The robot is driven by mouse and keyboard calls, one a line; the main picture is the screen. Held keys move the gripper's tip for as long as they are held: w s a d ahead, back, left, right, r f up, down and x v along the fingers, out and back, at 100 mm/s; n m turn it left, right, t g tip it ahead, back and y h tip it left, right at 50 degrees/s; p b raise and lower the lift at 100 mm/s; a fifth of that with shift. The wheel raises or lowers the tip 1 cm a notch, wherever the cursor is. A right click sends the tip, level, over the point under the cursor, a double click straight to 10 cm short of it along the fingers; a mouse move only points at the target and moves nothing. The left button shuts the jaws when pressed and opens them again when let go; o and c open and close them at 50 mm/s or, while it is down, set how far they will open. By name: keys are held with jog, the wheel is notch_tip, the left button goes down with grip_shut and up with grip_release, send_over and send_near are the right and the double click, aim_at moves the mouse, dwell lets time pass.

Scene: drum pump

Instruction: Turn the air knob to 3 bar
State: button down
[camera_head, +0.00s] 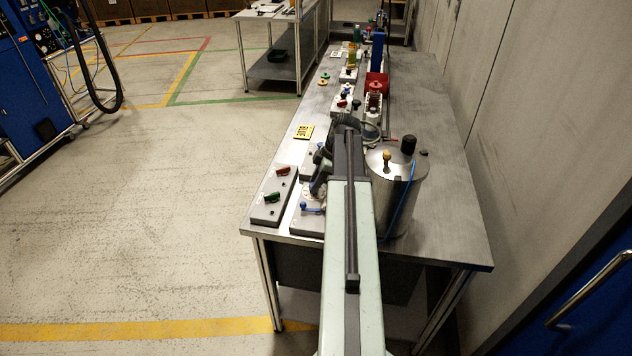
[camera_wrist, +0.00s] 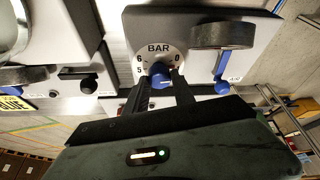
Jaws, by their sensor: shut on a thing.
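The blue air knob (camera_wrist: 161,76) sits on a white round dial (camera_wrist: 146,62) marked BAR in the wrist view. The figures 5 and 6 show on the dial's left and 0 on its right; the lower part is hidden by my fingers. My gripper (camera_wrist: 160,92) is shut on the knob, one dark finger on each side. The knob's pointer cannot be made out. In the head view my gripper (camera_head: 319,178) is at the panel near the table's front, and my arm hides much of it.
A blue lever (camera_wrist: 221,68) marked AIR stands close right of the dial, beside a dark round part (camera_wrist: 222,36). A steel drum (camera_head: 398,195) stands right of my arm. A grey box (camera_head: 272,197) with red and green handles lies left.

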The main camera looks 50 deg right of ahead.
jog(key=shift+m, duration=0.5)
jog(key=m+h, duration=0.1)
jog(key=m, duration=0.1)
jog(key=shift+a+m+t, duration=0.15)
jog(key=shift+m+t, duration=0.15)
jog(key=shift+t, duration=0.1)
jog(key=m+h, duration=0.2)
jog(key=m, duration=0.3)
jog(key=shift+a, duration=0.15)
jog(key=m+h, duration=0.2)
jog(key=m, duration=0.3)
jog(key=shift+w+a+m, duration=0.1)
jog(key=shift+m, duration=0.3)
jog(key=shift+m+g+h, duration=0.7)
jog(key=shift+m+h, duration=0.1)
jog(key=shift+m, duration=1.2)
jog(key=c, duration=1.1)
grip_release()
jog(key=shift+w+f, duration=0.1)
jog(key=shift+o, duration=0.2)
